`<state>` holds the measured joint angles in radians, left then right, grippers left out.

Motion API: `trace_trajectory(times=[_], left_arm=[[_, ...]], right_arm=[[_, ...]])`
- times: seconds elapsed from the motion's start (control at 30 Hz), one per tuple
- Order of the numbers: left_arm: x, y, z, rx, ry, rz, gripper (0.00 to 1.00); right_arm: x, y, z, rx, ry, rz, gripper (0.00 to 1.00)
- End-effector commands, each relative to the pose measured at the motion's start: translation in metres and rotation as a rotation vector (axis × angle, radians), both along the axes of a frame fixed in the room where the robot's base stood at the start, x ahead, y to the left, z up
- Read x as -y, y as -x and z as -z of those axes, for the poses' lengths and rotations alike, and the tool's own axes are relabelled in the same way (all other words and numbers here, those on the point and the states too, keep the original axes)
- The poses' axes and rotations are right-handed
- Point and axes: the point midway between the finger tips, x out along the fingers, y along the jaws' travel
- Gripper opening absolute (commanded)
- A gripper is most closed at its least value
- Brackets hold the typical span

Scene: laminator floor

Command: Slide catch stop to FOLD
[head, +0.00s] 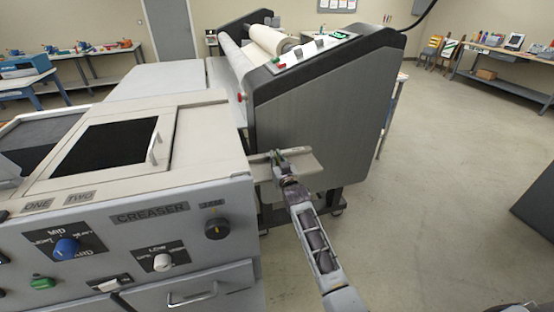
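My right arm reaches in from the bottom. Its gripper (277,158) is at a small beige catch tray (304,163) that juts out from the right side of the creaser, in front of the laminator. The fingertips are small and dark against the tray's edge. I cannot tell whether they are open or shut, or whether they touch a stop there. The catch stop cannot be made out apart from the gripper and tray, and no FOLD mark is readable. My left gripper is not in view.
The creaser panel has a blue knob (66,248), a white knob (162,262), a dark knob (217,229) and a green knob (42,283). The tall laminator (320,105) stands close behind the tray. Open floor (440,170) lies to the right.

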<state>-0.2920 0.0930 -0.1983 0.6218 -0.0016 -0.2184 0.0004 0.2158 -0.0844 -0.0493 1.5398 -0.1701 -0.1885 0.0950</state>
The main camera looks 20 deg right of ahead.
Motion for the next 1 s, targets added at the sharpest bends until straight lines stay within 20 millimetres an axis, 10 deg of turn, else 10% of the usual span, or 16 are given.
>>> trace_trajectory(times=[1.0], left_arm=[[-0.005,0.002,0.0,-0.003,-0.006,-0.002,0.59]], right_arm=[[0.001,0.03,0.001,-0.002,0.0,0.0,0.29]])
